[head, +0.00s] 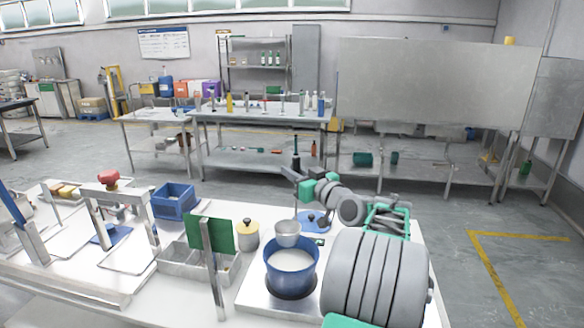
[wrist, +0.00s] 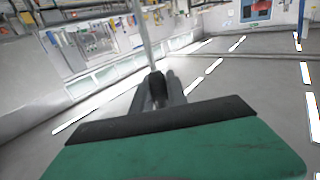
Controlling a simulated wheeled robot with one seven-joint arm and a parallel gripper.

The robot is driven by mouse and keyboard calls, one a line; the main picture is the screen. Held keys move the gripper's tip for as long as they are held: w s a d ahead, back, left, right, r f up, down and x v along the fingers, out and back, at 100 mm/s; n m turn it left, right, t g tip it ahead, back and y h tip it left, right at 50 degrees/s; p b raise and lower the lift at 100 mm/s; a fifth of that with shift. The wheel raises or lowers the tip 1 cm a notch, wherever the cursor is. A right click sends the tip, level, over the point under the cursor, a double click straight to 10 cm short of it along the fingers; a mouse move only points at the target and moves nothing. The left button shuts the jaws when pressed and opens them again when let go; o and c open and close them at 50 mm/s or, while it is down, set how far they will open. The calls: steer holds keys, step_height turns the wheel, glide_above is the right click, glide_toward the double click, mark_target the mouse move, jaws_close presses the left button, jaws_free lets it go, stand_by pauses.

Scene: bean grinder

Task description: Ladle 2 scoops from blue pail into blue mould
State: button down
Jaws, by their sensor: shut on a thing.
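The blue pail (head: 291,284) stands on a pale plate on the worktable and holds white contents. My gripper (head: 293,175) is above and behind the pail, shut on the ladle's upright handle. The ladle's metal bowl (head: 288,235) hangs at the pail's far rim, above the white surface; I cannot tell whether it is filled. In the wrist view, the handle (wrist: 144,40) runs up from between the fingers (wrist: 157,90). An open blue box (head: 174,203) stands left of the pail; I cannot tell whether it is the blue mould.
A green panel on a post (head: 210,234) stands in front of a divided metal tray (head: 178,262). A metal frame (head: 120,192) stands farther left.

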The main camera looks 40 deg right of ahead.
step_height(320, 180, down, 15)
steer(key=b, duration=1.4)
steer(key=shift+f, duration=0.2)
step_height(320, 180, up, 16)
steer(key=p, duration=0.6)
steer(key=shift+p, duration=0.4)
stand_by(0.3)
steer(key=shift+s+f, duration=0.1)
steer(key=shift+s, duration=0.05)
